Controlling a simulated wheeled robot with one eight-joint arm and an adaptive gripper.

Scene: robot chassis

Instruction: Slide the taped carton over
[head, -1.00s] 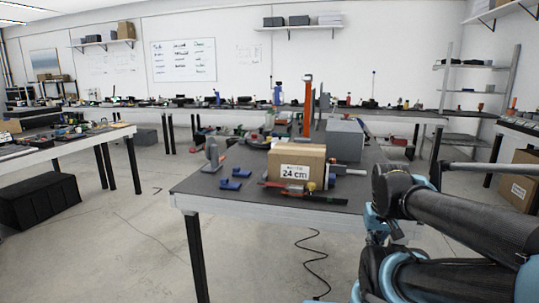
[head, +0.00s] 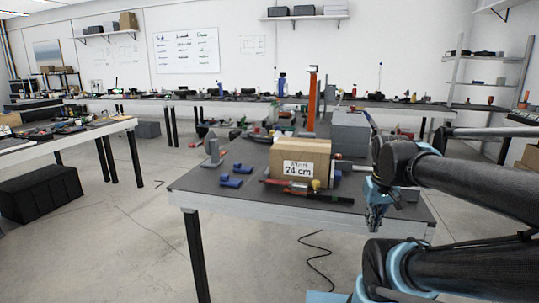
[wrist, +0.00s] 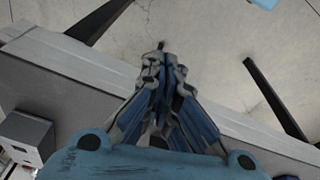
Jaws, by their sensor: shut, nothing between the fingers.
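The taped carton (head: 313,150), a brown box with a tape strip and a white "24 cm" label, stands upright near the front of the dark-topped table (head: 240,201) in the head view. My gripper (head: 375,222) is to the right of the carton, at the table's front right edge, apart from the carton. In the wrist view my gripper (wrist: 160,55) is shut and empty, its fingers together above the table edge and the floor. The carton cannot be made out surely in the wrist view.
Red-handled tools (head: 310,191) lie right in front of the carton. Blue blocks (head: 231,181) and a grey upright piece (head: 212,152) stand to its left. A grey box (head: 350,134) and an orange post (head: 312,100) are behind.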

